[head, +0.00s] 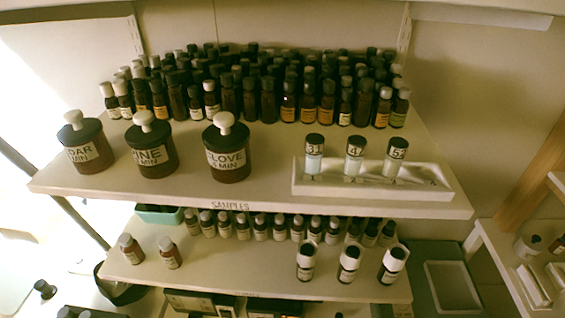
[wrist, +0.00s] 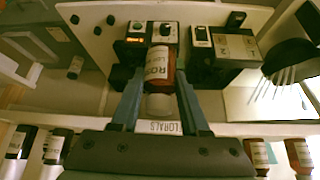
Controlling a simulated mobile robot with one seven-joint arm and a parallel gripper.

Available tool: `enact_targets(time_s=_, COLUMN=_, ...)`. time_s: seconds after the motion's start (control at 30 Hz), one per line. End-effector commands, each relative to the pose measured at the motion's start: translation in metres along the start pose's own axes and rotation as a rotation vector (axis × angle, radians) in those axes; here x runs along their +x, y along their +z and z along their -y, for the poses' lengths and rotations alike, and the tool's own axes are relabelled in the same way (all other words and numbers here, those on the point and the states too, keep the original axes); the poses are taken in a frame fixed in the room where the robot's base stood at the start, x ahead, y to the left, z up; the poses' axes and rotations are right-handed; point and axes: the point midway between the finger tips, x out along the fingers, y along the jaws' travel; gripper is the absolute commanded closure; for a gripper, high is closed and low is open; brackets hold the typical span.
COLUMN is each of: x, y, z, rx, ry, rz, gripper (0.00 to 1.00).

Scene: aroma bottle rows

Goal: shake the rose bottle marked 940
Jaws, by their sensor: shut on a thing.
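In the wrist view my gripper (wrist: 157,78) is shut on a small amber-red bottle (wrist: 164,57). Its white label begins with ROS, and a second line beneath is too small to read for sure. No number 940 can be read. The white cap (wrist: 158,105) points toward my palm, between the two fingers. The bottle appears clear of the shelf edge, where a FLORALS tag (wrist: 160,127) shows behind the cap. My gripper is not seen in the head view.
In the head view the upper shelf (head: 250,190) bears crowded dark bottles, labelled jars (head: 227,160) and a white rack (head: 430,185) with vials. The lower shelf (head: 230,275) holds more small bottles. In the wrist view, boxy devices (wrist: 226,55) stand beyond the held bottle.

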Motion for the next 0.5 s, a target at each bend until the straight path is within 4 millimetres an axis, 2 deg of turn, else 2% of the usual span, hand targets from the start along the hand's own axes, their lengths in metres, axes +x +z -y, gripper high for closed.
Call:
enact_targets(time_s=0.03, x=0.002, y=0.003, z=-0.024, rx=-0.017, ry=-0.007, rz=0.001, gripper=1.00)
enact_targets(time_s=0.2, x=-0.001, y=0.005, z=-0.064, rx=-0.079, ry=-0.050, rz=-0.002, gripper=1.00)
enact_targets(time_s=0.33, x=-0.005, y=0.004, z=-0.077, rx=-0.099, ry=-0.064, rz=-0.002, gripper=1.00)
enact_targets(time_s=0.5, x=-0.016, y=-0.003, z=-0.079, rx=-0.105, ry=-0.068, rz=-0.001, gripper=1.00)
